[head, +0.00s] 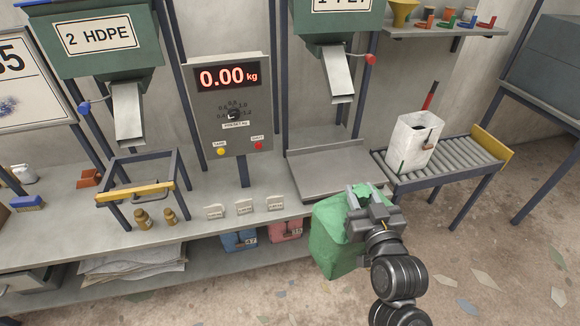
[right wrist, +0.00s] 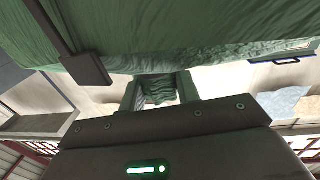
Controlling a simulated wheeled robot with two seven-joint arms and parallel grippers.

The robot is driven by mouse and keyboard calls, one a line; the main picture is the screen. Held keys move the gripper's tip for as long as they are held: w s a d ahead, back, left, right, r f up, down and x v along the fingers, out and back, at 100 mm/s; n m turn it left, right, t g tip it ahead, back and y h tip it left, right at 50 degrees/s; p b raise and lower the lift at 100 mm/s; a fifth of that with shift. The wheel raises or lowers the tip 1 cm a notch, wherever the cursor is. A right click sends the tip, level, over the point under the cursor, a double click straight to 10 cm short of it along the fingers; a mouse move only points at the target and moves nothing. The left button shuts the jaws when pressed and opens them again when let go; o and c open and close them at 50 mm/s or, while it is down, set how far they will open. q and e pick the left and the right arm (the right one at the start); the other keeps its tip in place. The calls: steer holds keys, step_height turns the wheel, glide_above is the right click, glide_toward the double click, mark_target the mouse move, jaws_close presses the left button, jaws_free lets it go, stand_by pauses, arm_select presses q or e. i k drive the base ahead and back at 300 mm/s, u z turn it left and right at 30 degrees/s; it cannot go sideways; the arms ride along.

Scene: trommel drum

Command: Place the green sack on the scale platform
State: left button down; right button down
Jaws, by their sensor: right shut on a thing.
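The green sack (head: 328,238) hangs in front of the bench in the head view, below and in front of the scale platform. My right gripper (head: 368,195) is shut on the sack's top. In the right wrist view the green sack (right wrist: 200,35) fills the upper part, and a fold of it lies between the fingers (right wrist: 161,90). The scale platform (head: 330,172) is a bare grey plate on the bench, behind the sack. The scale display (head: 228,77) reads 0.00 kg. My left gripper is not in view.
A roller conveyor (head: 450,160) with a white sack (head: 414,140) on it stands right of the platform. A metal chute (head: 338,75) hangs above the platform. Left of it are a yellow-barred frame (head: 135,193), brass weights (head: 142,219) and small tags (head: 245,207).

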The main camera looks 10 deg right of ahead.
mark_target(335, 168)
steer(key=u, duration=0.25)
steer(key=i, duration=1)
